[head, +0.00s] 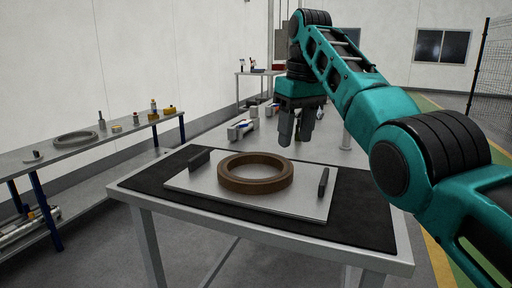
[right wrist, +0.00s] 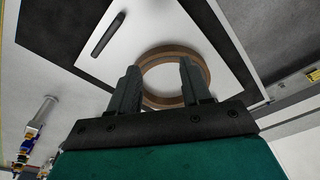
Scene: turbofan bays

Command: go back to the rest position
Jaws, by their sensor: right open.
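My right gripper (head: 296,126) is open and empty, pointing down above the back of the table. In the right wrist view its two fingers (right wrist: 158,82) stand apart, with the brown ring (right wrist: 148,57) showing behind and between them. In the head view the brown ring (head: 255,184) lies flat on a light metal plate (head: 290,212) with two dark upright handles. The gripper is above and apart from the ring. My left gripper is not in view.
The table (head: 150,203) carries a black mat (head: 368,222) under the plate. A side bench (head: 92,148) at the left holds a grey ring (head: 75,139) and several small parts. Another bench (head: 260,73) stands at the back. A mesh fence (head: 492,75) is at the far right.

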